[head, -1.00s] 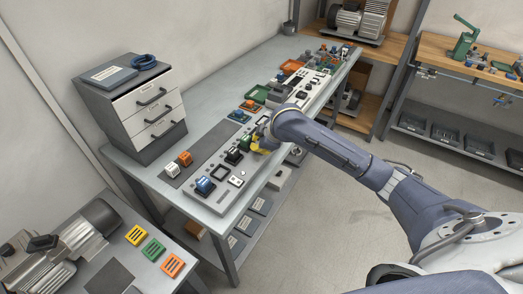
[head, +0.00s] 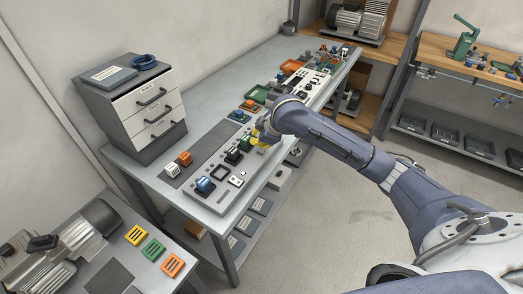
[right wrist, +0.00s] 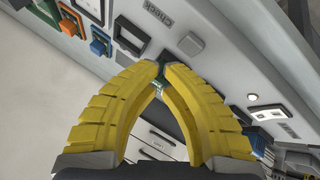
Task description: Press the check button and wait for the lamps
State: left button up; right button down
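My right gripper (head: 264,146) is at the grey control panel (head: 212,170) on the bench, its yellow fingers pointing down at it. In the right wrist view the fingertips (right wrist: 163,68) are almost together, with nothing visibly held. A small round white fitting (right wrist: 252,97) and a bright white square (right wrist: 269,114) are on the panel; which parts are lamps is unclear. My left gripper is out of view.
Blue (head: 204,186), green and white modules sit along the panel. A drawer cabinet (head: 140,108) stands at the bench's left back. An orange tray (head: 291,66) and other parts crowd the far end. The bench strip behind the panel is partly clear.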

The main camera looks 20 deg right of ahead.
jog(key=shift+r, duration=2)
